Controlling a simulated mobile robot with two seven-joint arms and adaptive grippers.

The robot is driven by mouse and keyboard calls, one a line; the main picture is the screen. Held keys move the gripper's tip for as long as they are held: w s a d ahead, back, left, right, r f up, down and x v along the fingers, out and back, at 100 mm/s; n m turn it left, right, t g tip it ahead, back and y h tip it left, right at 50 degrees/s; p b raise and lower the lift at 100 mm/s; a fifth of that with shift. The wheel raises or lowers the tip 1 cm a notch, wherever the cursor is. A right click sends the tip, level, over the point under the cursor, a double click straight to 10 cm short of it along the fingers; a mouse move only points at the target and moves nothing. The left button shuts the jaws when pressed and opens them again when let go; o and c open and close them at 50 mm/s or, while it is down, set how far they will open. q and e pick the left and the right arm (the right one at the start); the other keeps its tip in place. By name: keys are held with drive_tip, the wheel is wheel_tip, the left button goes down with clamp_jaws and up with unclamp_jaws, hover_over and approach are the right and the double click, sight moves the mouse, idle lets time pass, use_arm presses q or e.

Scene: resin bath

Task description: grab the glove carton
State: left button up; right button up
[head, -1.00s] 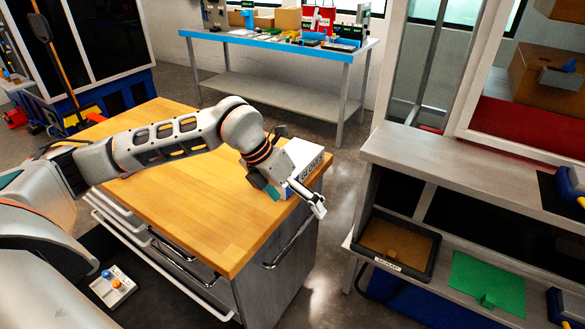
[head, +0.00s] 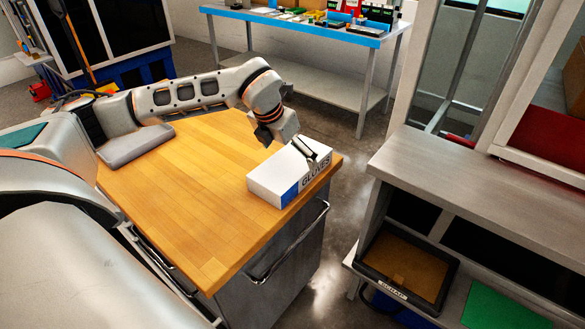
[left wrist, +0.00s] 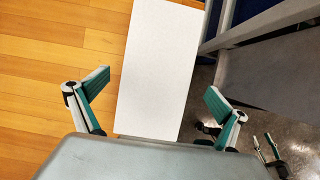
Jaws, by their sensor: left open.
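The glove carton (head: 277,180) is a white box with a blue end panel and the word GLOVES on its side. It lies flat near the right corner of the wooden bench top. My left gripper (head: 309,155) is above the far end of the carton, pointing down. In the left wrist view, the open left gripper (left wrist: 158,88) has one green-padded finger on each side of the white carton top (left wrist: 158,60), with gaps showing between fingers and carton.
The wooden bench top (head: 190,200) is mostly bare, with a grey tray (head: 135,146) at its left. A grey shelf unit (head: 470,190) with a scrap tray (head: 385,284) stands to the right across an aisle. A blue-edged table (head: 300,28) stands behind.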

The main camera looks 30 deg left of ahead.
sight(292, 161)
use_arm(q)
drive_tip(key=x, duration=0.4)
drive_tip(key=shift+a+f, duration=0.1)
drive_tip(key=shift+a, duration=0.1)
drive_tip(key=c, duration=1.4)
drive_tip(key=shift+w, duration=0.1)
